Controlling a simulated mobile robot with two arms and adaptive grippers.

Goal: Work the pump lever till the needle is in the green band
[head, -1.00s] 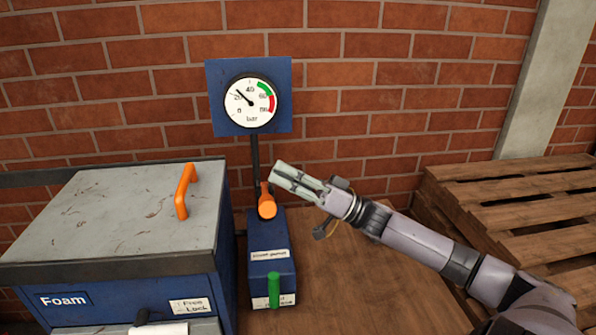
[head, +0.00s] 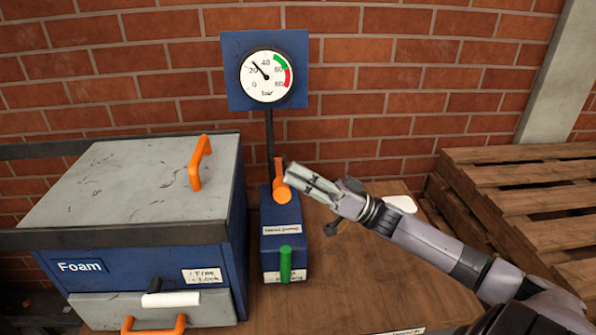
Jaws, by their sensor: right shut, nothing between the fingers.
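The round pressure gauge (head: 283,92) sits on a blue panel above the pump. Its black needle (head: 259,69) points up and left, between 20 and 40, outside the green band (head: 281,67) at the upper right. The orange pump lever (head: 281,194) is on the blue pump box (head: 283,252). My right gripper (head: 289,173) is shut and empty, its fingertips right beside the lever's upper part; I cannot tell whether they touch. A green handle (head: 285,264) is on the box's front. My left gripper is not in view.
A blue cabinet marked Foam (head: 125,250), with an orange handle (head: 200,163) on its grey lid, stands close on the left. Wooden pallets (head: 520,190) are stacked at the right.

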